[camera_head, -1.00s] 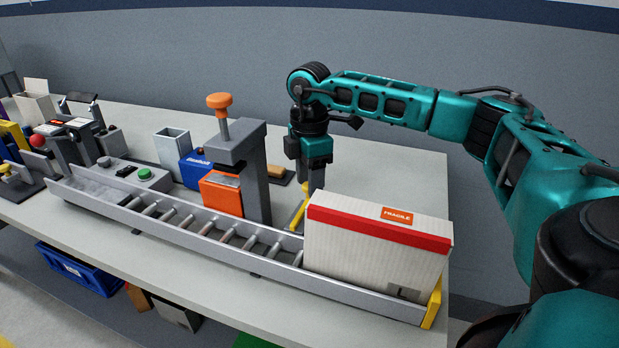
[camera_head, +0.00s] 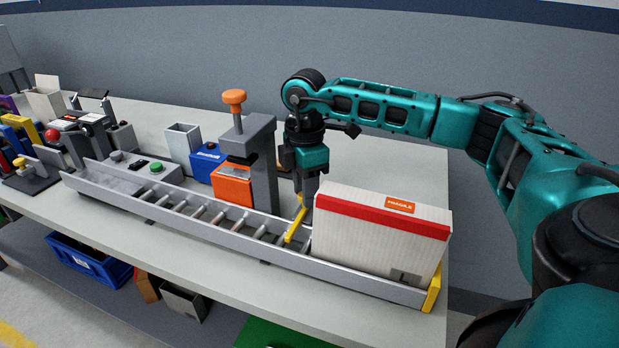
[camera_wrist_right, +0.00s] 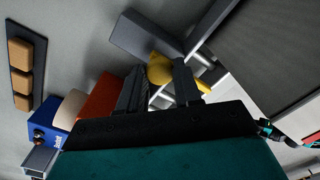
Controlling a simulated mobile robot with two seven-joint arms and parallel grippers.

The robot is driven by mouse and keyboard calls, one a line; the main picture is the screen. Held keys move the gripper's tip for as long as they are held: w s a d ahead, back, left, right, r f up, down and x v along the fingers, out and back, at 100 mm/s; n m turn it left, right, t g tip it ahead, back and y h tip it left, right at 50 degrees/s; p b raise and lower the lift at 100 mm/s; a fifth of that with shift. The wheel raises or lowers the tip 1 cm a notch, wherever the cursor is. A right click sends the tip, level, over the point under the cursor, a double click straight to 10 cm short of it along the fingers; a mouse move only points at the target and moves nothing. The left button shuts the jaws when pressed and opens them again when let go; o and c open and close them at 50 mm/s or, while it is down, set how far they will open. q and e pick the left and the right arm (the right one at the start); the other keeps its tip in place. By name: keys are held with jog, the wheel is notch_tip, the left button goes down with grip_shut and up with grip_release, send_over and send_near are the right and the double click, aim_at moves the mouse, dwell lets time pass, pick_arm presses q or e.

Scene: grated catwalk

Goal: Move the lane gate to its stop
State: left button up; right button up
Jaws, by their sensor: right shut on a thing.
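The lane gate is a yellow bar (camera_head: 294,229) at the roller lane (camera_head: 190,226), just left of the large carton, and it reaches out over the rollers. My right gripper (camera_head: 306,192) comes down from above behind the carton and is shut on the gate's yellow knob. In the right wrist view the yellow knob (camera_wrist_right: 161,68) sits between the two dark fingers (camera_wrist_right: 160,88). The carton partly hides the fingertips in the head view, and I cannot tell whether the gate touches a stop. My left gripper is not in view.
The white carton with a red band (camera_head: 380,245) stands at the lane's right end, by a yellow end plate (camera_head: 432,289). A grey post with an orange knob (camera_head: 234,98), an orange box (camera_head: 232,186) and a blue box (camera_head: 206,162) stand behind the lane.

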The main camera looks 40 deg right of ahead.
jog(key=shift+s+a, duration=0.3)
jog(key=shift+a, duration=0.25)
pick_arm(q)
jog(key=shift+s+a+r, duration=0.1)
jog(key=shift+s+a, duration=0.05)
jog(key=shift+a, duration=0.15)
pick_arm(e)
jog(key=o, duration=1)
jog(key=shift+a, duration=0.1)
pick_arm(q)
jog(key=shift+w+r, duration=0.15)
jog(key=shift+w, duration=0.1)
pick_arm(e)
jog(key=shift+o, duration=0.2)
jog(key=shift+r, duration=0.1)
jog(key=shift+r, duration=0.25)
pick_arm(q)
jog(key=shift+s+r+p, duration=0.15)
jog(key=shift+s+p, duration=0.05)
jog(key=shift+p, duration=0.15)
pick_arm(e)
notch_tip(320, 180, up, 12)
